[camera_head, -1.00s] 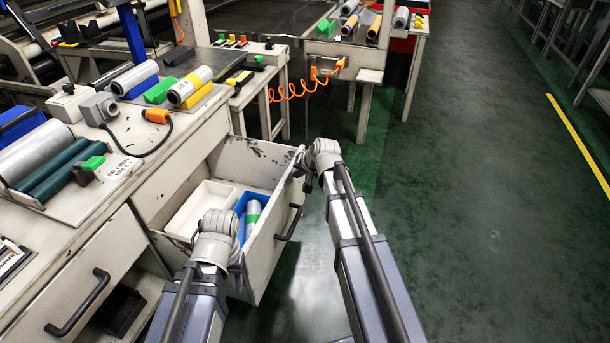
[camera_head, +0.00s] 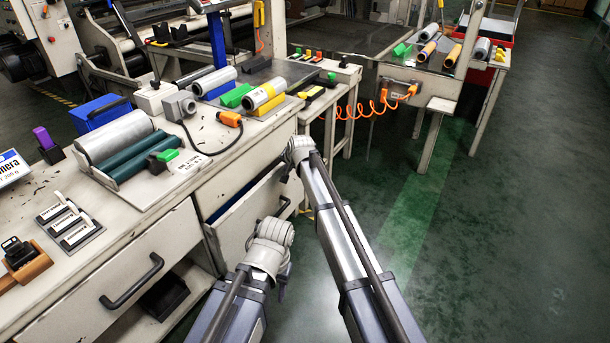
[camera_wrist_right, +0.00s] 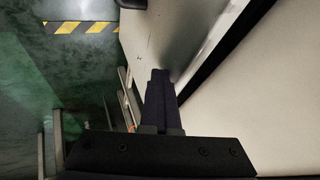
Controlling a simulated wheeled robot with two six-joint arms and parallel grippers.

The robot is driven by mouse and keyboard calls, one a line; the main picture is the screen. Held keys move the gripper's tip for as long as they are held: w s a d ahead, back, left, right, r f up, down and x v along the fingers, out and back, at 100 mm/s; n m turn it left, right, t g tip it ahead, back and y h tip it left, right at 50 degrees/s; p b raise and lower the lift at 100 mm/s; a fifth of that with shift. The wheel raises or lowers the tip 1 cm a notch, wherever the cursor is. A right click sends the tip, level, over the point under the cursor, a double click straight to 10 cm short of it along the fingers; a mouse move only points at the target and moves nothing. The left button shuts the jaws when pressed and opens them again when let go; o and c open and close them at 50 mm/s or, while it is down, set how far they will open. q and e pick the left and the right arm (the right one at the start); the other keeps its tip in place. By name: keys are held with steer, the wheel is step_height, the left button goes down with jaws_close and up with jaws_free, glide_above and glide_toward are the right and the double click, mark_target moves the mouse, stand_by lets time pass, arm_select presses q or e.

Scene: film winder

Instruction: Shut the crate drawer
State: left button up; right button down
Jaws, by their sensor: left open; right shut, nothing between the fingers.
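The crate drawer (camera_head: 262,205) is a worn cream drawer under the workbench, pulled out only a little in the head view. A narrow opening with a blue strip shows behind its front. Its dark handle (camera_head: 283,206) is on the front. My right gripper (camera_head: 287,174) is at the drawer's far upper edge, mostly hidden by its wrist. In the right wrist view its dark fingers (camera_wrist_right: 160,78) are shut and empty, against or very close to a pale panel (camera_wrist_right: 175,35). My left gripper (camera_head: 284,276) is open and empty, in front of and below the handle.
The bench top holds rollers (camera_head: 115,135), a blue box (camera_head: 100,112) and an orange-ended cable (camera_head: 230,118). Open green floor (camera_head: 480,230) lies to the right.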

steer(key=w+a, duration=0.2)
steer(key=shift+a, duration=0.4)
steer(key=shift+s+d, duration=0.1)
steer(key=shift+s+d, duration=0.3)
steer(key=shift+d, duration=0.1)
steer(key=p, duration=0.8)
glide_toward(281, 165)
steer(key=s+d, duration=0.2)
steer(key=d, duration=0.1)
steer(key=shift+d+f, duration=0.1)
steer(key=shift+f, duration=0.05)
